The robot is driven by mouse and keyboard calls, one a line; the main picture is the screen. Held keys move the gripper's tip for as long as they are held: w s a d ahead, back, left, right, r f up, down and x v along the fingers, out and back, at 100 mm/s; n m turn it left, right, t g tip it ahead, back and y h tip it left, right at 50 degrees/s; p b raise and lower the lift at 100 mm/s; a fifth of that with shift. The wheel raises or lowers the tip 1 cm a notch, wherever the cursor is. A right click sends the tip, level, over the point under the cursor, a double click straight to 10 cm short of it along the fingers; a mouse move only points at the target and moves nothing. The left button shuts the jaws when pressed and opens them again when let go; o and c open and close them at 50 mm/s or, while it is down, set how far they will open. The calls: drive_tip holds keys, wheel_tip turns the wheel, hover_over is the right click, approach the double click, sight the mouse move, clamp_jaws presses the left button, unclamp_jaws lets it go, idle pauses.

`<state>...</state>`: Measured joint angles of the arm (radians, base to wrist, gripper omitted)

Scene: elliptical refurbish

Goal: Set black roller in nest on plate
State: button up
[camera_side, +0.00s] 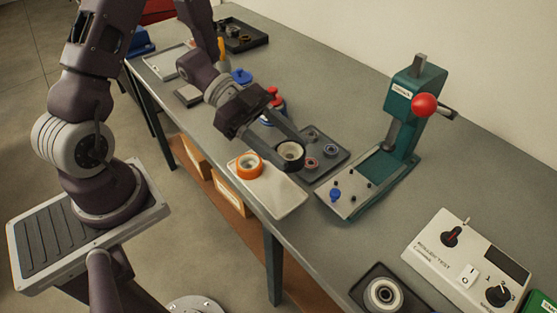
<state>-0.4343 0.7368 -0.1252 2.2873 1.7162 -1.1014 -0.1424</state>
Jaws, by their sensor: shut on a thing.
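A black roller (290,152) with a pale centre is between the fingers of my gripper (287,148), which is shut on it. The roller shows above the far edge of a pale plate (283,197); I cannot tell how high it is or whether it touches anything. An orange roller (249,165) with a pale hub sits at the left end of the plate. The near right part of the plate is bare. I cannot make out a nest there; the gripper and roller hide part of the plate's far side.
A dark tray (333,166) with small rings lies just behind the plate. A green press (407,120) with a red knob stands to the right. A test box (462,262) and another roller in a dark holder (385,294) are at lower right. Red and blue containers stand behind my gripper.

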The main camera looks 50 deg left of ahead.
hover_over(347, 183)
drive_tip(key=shift+f, duration=3)
drive_tip(key=shift+f, duration=0.6)
drive_tip(key=o, duration=1.1)
drive_tip(key=shift+v, duration=5.55)
